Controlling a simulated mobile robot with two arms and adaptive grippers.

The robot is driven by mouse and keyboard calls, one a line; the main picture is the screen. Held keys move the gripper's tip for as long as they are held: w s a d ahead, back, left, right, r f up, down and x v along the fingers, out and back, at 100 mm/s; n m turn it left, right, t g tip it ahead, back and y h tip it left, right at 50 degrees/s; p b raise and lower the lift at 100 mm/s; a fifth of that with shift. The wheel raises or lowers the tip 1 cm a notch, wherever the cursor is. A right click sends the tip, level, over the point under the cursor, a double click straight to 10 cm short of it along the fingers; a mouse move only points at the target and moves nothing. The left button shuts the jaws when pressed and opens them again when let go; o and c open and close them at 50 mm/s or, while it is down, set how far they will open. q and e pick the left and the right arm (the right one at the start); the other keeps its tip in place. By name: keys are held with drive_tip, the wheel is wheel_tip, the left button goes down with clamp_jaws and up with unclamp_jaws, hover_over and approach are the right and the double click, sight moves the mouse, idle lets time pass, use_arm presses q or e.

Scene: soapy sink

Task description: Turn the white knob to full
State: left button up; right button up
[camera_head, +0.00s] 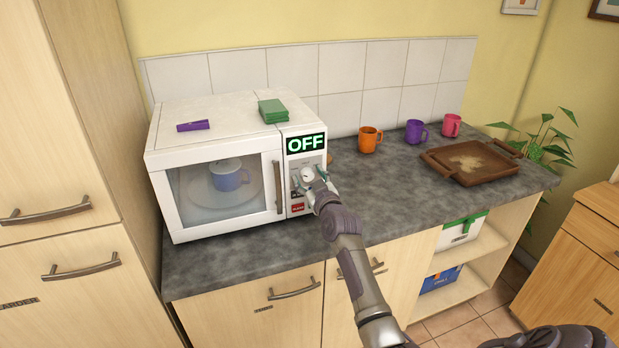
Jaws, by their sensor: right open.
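The white knob (307,174) is on the control panel of the white microwave (222,108), below a display (305,143) that reads OFF in green. My right gripper (309,180) is open at the panel, with its fingers on either side of the knob. I cannot tell whether the fingers touch it. The gripper partly hides the knob, so its pointer position is unclear. A red button (297,207) shows below the knob. My left gripper is not in view.
The microwave door is closed, with a blue cup (230,177) inside. A purple item (193,125) and green cloths (272,110) lie on top. Orange (369,140), purple (415,132) and pink (451,125) mugs and a brown tray (487,178) stand right on the grey counter (390,205).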

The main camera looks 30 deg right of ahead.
drive_tip(key=c, duration=1.1)
drive_tip(key=shift+c, duration=0.2)
drive_tip(key=shift+m, duration=1.1)
drive_tip(key=m+p, duration=0.1)
drive_tip(key=m, duration=0.2)
drive_tip(key=shift+m, duration=0.3)
drive_tip(key=m, duration=0.6)
drive_tip(key=shift+d, duration=0.15)
drive_tip(key=m+p, duration=0.1)
drive_tip(key=m, duration=0.5)
drive_tip(key=shift+f+m, duration=0.15)
drive_tip(key=shift+m, duration=0.25)
drive_tip(key=m, duration=0.5)
drive_tip(key=shift+f+p, duration=0.15)
drive_tip(key=shift+p, duration=0.25)
drive_tip(key=shift+m, duration=0.3)
